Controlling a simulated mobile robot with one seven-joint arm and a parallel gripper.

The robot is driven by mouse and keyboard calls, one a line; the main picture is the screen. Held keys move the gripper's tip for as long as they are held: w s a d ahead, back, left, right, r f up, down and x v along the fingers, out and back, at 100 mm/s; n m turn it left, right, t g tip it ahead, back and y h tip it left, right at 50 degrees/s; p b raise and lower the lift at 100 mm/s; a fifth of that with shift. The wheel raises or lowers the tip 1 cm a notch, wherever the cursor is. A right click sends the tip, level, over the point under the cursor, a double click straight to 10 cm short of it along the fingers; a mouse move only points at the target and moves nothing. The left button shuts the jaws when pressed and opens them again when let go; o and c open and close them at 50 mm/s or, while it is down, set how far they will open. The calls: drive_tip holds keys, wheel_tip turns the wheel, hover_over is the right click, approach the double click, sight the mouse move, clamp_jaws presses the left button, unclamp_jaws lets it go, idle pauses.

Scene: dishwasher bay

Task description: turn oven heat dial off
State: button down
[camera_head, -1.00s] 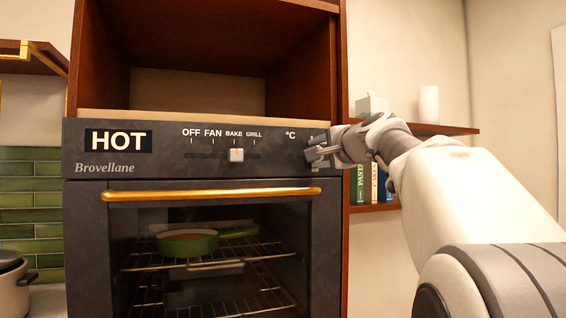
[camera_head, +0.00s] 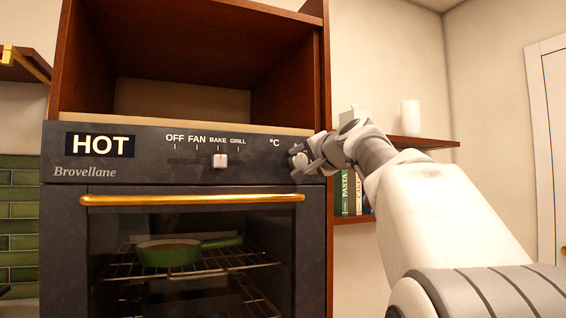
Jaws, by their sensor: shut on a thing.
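The oven (camera_head: 60,205) has a dark control panel with a display (camera_head: 100,145) that reads HOT. The heat dial (camera_head: 299,160) is a small white knob at the panel's right end, beside the °C mark. My gripper (camera_head: 303,158) is at the dial, its fingers shut on it, and the fingers and wrist hide part of it. The dial's exact setting cannot be read. A white slider (camera_head: 219,161) on the panel stands under BAKE, in the row OFF, FAN, BAKE, GRILL.
A gold handle bar (camera_head: 190,199) crosses the oven door below the panel. A green pan (camera_head: 168,254) sits on a rack behind the glass. A wooden shelf (camera_head: 425,142) with a white cylinder (camera_head: 410,118) and books (camera_head: 352,195) is close behind my arm.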

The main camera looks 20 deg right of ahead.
drive_tip(key=shift+c, duration=1.5)
unclamp_jaws()
drive_tip(key=shift+s, duration=0.1)
